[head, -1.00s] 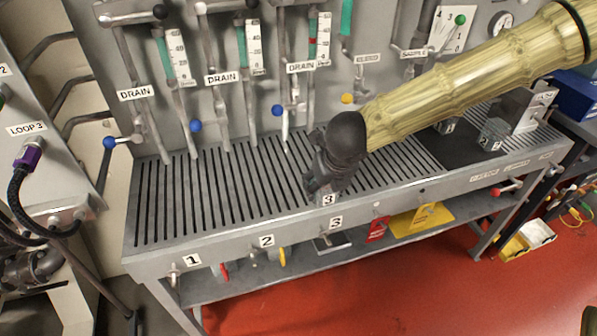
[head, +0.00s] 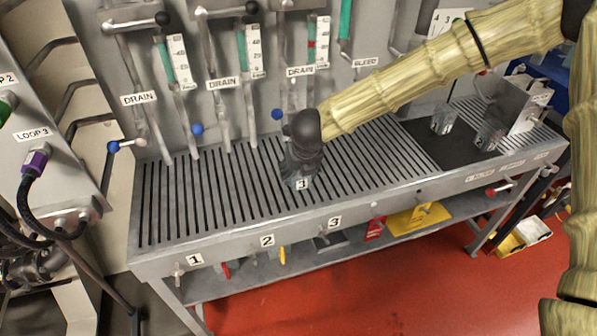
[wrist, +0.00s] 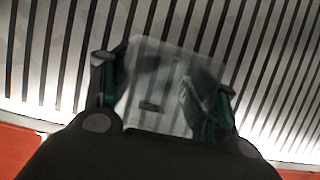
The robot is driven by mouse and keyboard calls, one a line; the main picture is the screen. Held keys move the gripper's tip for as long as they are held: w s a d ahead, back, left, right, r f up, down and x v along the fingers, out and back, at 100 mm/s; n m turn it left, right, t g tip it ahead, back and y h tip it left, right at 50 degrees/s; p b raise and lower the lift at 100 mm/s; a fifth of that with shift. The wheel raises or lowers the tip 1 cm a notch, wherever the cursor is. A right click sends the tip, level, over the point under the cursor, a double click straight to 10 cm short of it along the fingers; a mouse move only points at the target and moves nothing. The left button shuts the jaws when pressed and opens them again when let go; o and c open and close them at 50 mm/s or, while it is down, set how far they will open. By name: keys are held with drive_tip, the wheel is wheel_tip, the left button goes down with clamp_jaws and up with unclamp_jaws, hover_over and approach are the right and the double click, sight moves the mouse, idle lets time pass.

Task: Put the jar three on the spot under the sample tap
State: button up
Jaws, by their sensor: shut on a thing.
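Jar three, a clear jar with a white "3" label (head: 302,184), is in my gripper (head: 301,170), low over the slatted grating in front of the third drain. In the wrist view the clear jar (wrist: 165,85) sits between my two fingers, with the slats behind it. I cannot tell whether its base touches the slats. The sample tap and its label are hidden behind my arm in the head view.
Two other clear jars, a left one (head: 443,120) and a right one (head: 489,134), stand on or beside the dark mat (head: 425,135) at the right. Drain pipes with a blue knob (head: 277,115) rise behind my gripper. The left slats (head: 190,205) are clear.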

drive_tip(key=shift+f, duration=0.4)
drive_tip(key=o, duration=1.1)
